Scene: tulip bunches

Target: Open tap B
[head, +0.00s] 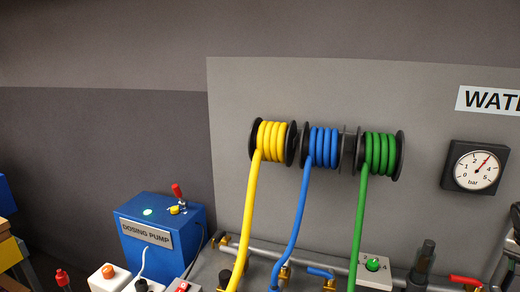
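No label reading B shows, so I cannot tell which tap is tap B. A metal pipe (256,250) runs along the bottom of the panel, with brass fittings (284,272) on it. A blue lever (320,272) sits on the pipe at bottom centre, and a red lever (466,280) is at bottom right. Both lie roughly level. The lower parts of the fittings are cut off by the frame's edge. Neither of my grippers can be made out in the head view.
Yellow (249,215), blue (297,215) and green (359,220) hoses hang from wall reels across the pipe. A blue dosing pump (150,215) stands left. A gauge (476,168) is at right. A dark bottle-like object (422,264) and a green-lit box (374,265) stand near the pipe.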

